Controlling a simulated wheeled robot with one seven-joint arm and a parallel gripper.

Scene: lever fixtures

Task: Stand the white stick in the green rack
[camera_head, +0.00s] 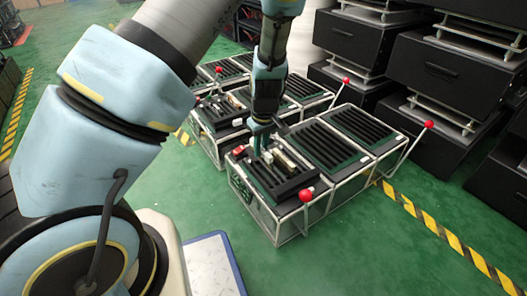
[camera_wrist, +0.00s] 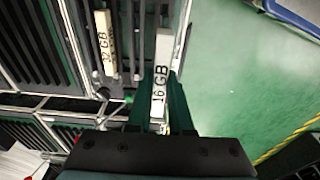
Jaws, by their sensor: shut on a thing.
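A white stick (camera_wrist: 163,48) marked "16 GB" is between the dark green fingers of my gripper (camera_wrist: 161,88) in the wrist view. My gripper is shut on it. In the head view my gripper (camera_head: 261,145) is over the near slotted rack (camera_head: 268,185), which is dark with green edges. A cream stick (camera_wrist: 105,42) marked "32 GB" sits in that rack, left of the white stick in the wrist view; it also shows in the head view (camera_head: 285,161). I cannot tell whether the white stick's lower end touches a slot.
The rack sits in a metal-framed case with red-knobbed levers (camera_head: 306,195) at its corners. More slotted racks (camera_head: 318,143) continue behind it. Black boxes (camera_head: 440,70) are stacked at the right. Green floor (camera_head: 370,250) is clear in front, with yellow-black tape.

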